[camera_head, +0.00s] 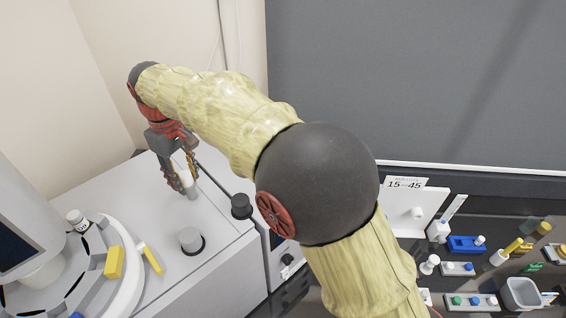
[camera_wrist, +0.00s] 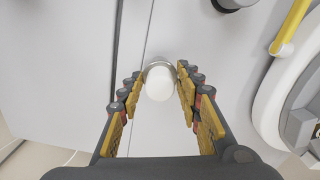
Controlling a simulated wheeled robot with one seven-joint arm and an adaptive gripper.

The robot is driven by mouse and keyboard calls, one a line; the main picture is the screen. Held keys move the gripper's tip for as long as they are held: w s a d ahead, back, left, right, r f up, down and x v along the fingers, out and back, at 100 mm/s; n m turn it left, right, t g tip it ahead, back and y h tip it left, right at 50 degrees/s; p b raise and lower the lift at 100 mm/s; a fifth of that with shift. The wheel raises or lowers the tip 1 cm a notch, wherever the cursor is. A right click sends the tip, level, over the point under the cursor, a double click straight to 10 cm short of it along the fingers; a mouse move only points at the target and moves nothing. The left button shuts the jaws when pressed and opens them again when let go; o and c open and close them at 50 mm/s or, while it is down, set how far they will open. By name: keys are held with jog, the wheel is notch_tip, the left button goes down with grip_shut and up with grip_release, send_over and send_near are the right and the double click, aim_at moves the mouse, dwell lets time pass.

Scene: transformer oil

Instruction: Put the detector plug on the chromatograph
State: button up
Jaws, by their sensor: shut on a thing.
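My gripper (camera_head: 180,182) points down over the white top of the chromatograph (camera_head: 215,215), near its back. Its fingers (camera_wrist: 161,80) are closed on both sides of the detector plug (camera_wrist: 160,84), which shows a round white head with a metallic rim below it. In the head view, the plug's grey lower end (camera_head: 193,191) shows beside the fingertips, at or close above the chromatograph's top. I cannot tell whether it touches the surface or sits in a port. The plug looks roughly upright.
A round carousel (camera_head: 128,290) with yellow parts is at left. The dark bench at right holds a blue tray (camera_head: 466,244), racks and a white sign (camera_head: 404,184).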

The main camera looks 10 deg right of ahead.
jog(key=shift+f, duration=0.3)
jog(key=o, duration=1.1)
jog(key=o, duration=0.5)
jog(key=shift+r, duration=0.15)
notch_tip(320, 180, up, 10)
jog(key=shift+r, duration=0.85)
